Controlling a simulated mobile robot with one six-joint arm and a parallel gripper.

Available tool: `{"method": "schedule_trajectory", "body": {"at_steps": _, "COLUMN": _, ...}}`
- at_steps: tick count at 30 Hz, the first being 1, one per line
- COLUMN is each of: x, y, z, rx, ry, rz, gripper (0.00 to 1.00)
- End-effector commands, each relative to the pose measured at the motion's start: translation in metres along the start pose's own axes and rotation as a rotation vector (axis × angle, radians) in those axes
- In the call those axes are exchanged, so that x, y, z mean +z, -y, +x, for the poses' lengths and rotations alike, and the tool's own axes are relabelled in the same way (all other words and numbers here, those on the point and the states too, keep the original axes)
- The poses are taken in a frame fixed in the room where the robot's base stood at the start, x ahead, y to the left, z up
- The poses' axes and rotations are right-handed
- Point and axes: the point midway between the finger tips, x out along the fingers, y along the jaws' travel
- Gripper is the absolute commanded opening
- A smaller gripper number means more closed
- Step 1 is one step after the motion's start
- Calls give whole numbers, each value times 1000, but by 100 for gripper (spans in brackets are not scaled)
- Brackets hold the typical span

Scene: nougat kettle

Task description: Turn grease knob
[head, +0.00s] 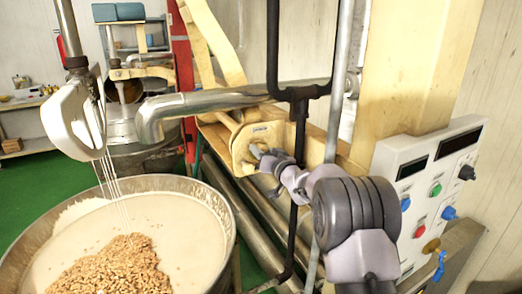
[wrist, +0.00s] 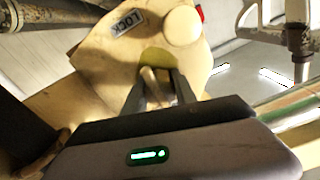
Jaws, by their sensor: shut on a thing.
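My gripper (wrist: 158,84) is shut on a small pale knob (wrist: 150,83) between its two dark fingers, which I take to be the grease knob. The knob stands out from a cream housing (wrist: 95,62), in front of a yellowish patch. A rounder cream knob (wrist: 181,26) and a "LOCK" label (wrist: 127,22) sit above it on the same housing. In the head view my gripper (head: 258,153) reaches the front face of the cream housing (head: 243,150); the held knob is too small and covered there to make out.
A kettle (head: 226,215) of pale mix and nuts stands at the left, with a white stirrer (head: 70,118) above. A steel pipe (head: 215,100) crosses behind. Black bars (head: 300,120) run close beside my arm. A control panel (head: 408,160) with buttons is at the right.

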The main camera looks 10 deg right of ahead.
Motion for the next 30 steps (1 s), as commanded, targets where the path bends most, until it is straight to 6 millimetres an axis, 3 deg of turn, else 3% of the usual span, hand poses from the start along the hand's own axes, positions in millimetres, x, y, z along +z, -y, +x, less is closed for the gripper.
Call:
{"method": "schedule_trajectory", "body": {"at_steps": 14, "x": 1, "y": 0, "z": 0, "rx": 1, "ry": 1, "rz": 12, "gripper": 0}}
{"method": "schedule_trajectory", "body": {"at_steps": 15, "x": 1, "y": 0, "z": 0, "rx": 1, "ry": 1, "rz": 12, "gripper": 41}}
{"method": "schedule_trajectory", "body": {"at_steps": 17, "x": 1, "y": 0, "z": 0, "rx": 1, "ry": 1, "rz": 12, "gripper": 53}}
{"method": "schedule_trajectory", "body": {"at_steps": 26, "x": 0, "y": 0, "z": -1, "rx": 0, "ry": 0, "rz": 10, "gripper": 55}}
{"method": "schedule_trajectory", "body": {"at_steps": 30, "x": 0, "y": 0, "z": -21, "rx": 1, "ry": 2, "rz": 11, "gripper": 55}}
